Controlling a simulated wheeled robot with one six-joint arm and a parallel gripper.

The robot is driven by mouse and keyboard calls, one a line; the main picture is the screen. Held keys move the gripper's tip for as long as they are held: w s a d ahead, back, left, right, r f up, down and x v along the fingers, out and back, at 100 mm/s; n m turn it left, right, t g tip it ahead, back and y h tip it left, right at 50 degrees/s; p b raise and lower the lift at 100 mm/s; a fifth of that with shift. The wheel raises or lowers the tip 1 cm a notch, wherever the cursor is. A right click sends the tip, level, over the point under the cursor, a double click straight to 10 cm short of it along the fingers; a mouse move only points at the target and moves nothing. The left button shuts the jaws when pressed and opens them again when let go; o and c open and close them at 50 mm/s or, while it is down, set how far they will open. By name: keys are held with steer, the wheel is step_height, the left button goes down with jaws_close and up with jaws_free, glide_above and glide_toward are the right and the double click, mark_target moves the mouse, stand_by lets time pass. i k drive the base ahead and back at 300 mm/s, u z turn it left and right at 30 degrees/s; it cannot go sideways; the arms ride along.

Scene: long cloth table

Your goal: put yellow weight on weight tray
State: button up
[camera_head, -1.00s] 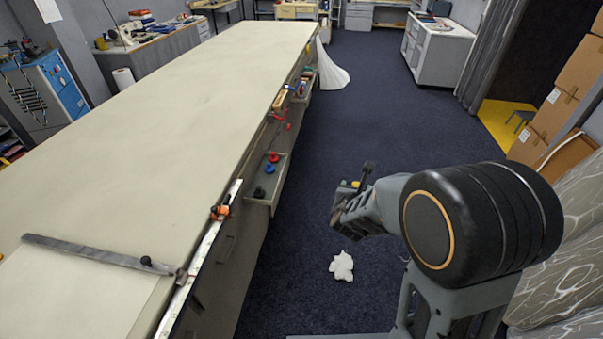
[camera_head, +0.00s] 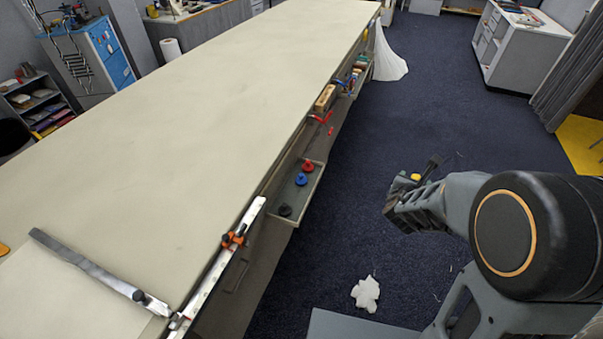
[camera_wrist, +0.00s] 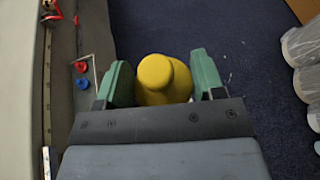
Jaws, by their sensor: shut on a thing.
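The yellow weight (camera_wrist: 155,75) is a rounded yellow knob shape held between the green fingers of my gripper (camera_wrist: 163,82) in the wrist view. In the head view a bit of the yellow weight (camera_head: 415,177) shows at the end of my gripper (camera_head: 410,185), in the air over the floor, right of the table. The weight tray (camera_head: 318,178) is a narrow open tray on the table's right side. A red weight (camera_head: 308,166), a blue weight (camera_head: 301,179) and a black weight (camera_head: 285,210) stand in it. The gripper is apart from the tray.
The long cloth table (camera_head: 190,120) fills the left. A metal ruler rail (camera_head: 225,262) with an orange clamp (camera_head: 233,239) runs along its near right edge. Tools lie in trays farther along.

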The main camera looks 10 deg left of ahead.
mark_target(293, 195)
steer(key=i, duration=3.15)
steer(key=u, duration=5.75)
